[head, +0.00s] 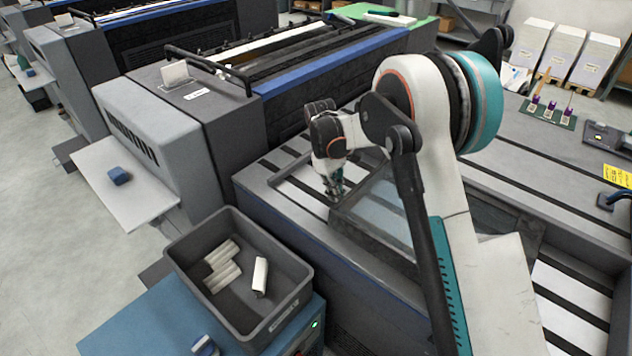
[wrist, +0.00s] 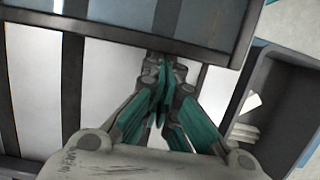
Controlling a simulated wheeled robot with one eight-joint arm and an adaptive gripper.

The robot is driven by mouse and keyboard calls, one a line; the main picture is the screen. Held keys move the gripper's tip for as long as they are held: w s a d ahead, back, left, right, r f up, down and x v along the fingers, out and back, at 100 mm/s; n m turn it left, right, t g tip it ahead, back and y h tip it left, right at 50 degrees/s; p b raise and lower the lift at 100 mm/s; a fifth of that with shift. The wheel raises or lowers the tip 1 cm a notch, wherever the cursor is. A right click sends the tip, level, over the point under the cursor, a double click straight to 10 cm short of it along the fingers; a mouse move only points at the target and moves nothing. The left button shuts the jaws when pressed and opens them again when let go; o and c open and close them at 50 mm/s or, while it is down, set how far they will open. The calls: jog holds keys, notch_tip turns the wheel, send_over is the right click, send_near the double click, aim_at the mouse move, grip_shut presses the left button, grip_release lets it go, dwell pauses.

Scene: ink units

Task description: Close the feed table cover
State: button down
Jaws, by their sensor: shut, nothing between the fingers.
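The feed table cover (head: 375,212) is a tinted see-through panel with a dark frame. In the head view it stands raised at an angle over the feed table (head: 262,190), partly hidden behind my arm. The table has dark bars with pale strips between them. My gripper (head: 335,194) is shut and empty, low over the table by the left end of the cover. In the wrist view the teal fingers (wrist: 163,75) are together just below the cover's dark frame edge (wrist: 110,33). I cannot tell whether they touch it.
A large grey press unit (head: 190,115) with a black rail rises behind the table. Small purple-topped bottles (head: 550,106) stand on the surface at right.

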aim_at(387, 221)
jog(key=s+d, duration=0.4)
jog(key=d, duration=0.1)
jog(key=s+d, duration=0.5)
jog(key=d, duration=0.1)
jog(key=s+d, duration=0.4)
jog(key=d, duration=0.2)
jog(key=shift+s+d, duration=0.1)
jog(key=shift+s, duration=0.05)
jog(key=w+a, duration=0.2)
jog(key=a, duration=0.1)
jog(key=shift+w+a+r+b, duration=0.3)
jog(key=shift+w, duration=0.1)
jog(key=p+v, duration=0.3)
jog(key=v, duration=0.6)
jog(key=shift+r, duration=0.25)
